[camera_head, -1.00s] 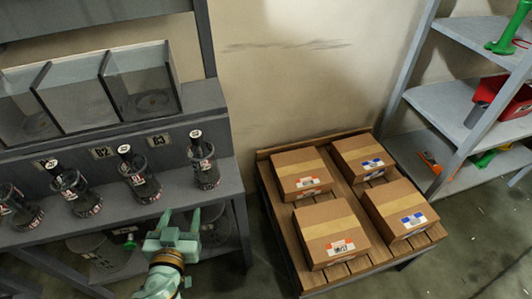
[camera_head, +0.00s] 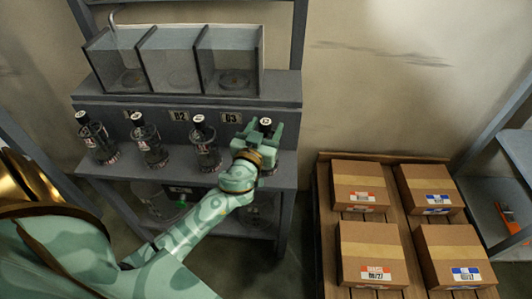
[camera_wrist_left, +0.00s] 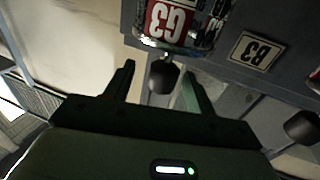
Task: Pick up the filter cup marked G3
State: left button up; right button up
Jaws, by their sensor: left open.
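The G3 filter cup (camera_wrist_left: 180,25) shows upside down at the top of the left wrist view, with a red G3 label on clear walls and a dark knob on a thin neck. My left gripper (camera_wrist_left: 158,78) is open, with one finger on each side of the knob in the picture; no contact is visible. In the head view my left gripper (camera_head: 264,127) is over the rightmost cup on the bench, whose white-topped knob (camera_head: 265,121) shows between the fingers. The gripper and wrist hide most of that cup. My right gripper is not in view.
Several similar cups stand in a row to the left, the nearest (camera_head: 206,147) close by. A plaque (camera_head: 231,118) and clear bins (camera_head: 230,65) are behind. A pallet with cardboard boxes (camera_head: 361,185) stands right. Another dark knob (camera_wrist_left: 303,127) shows in the wrist view.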

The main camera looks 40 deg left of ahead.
aim_at(268, 120)
pick_arm(q)
jog(key=x, duration=0.3)
jog(key=shift+w+a, duration=0.15)
jog(key=shift+a, duration=0.05)
grip_shut()
jog(key=shift+r, duration=0.1)
